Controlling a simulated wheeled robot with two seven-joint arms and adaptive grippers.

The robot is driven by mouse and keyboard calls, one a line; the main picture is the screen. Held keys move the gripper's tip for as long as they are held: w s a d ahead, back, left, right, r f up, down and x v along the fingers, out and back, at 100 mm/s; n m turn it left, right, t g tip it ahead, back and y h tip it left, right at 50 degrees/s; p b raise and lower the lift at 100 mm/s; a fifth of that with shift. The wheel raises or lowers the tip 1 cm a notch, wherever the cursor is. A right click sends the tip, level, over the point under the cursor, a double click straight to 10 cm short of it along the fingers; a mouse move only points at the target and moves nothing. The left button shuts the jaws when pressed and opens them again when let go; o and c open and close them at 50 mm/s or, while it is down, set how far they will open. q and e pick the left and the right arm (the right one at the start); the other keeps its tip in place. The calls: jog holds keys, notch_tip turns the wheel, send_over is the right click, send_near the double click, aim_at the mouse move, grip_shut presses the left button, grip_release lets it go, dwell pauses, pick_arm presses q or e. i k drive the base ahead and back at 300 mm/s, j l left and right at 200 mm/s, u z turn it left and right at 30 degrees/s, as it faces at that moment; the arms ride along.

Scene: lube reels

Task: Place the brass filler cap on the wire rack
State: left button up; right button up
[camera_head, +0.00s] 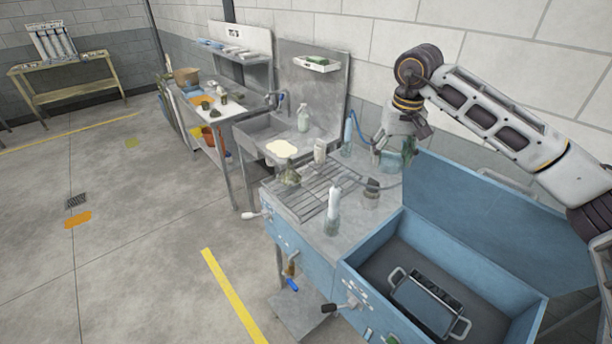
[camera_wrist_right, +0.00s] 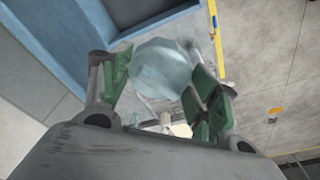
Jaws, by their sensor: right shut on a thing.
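My right gripper (camera_head: 404,148) comes in from the right, above the back of the blue workbench top, to the right of the wire rack (camera_head: 312,192). In the right wrist view its green-padded fingers (camera_wrist_right: 160,84) are on both sides of a pale blue, rounded thing (camera_wrist_right: 162,66), and the gripper is shut on it. I cannot tell exactly what this thing is. I cannot make out a brass filler cap for sure. My left gripper is not in view.
A white-topped bottle (camera_head: 333,210) stands in front of the rack's right side. A dark-topped jar (camera_head: 371,192) stands between rack and gripper. An open blue bin (camera_head: 455,255) holding a tray fills the right.

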aim_at(311, 193)
jog(key=i+j, duration=0.3)
jog(key=j, duration=0.15)
jog(key=i+j, duration=0.65)
jog(key=j, duration=0.2)
jog(key=z, duration=0.05)
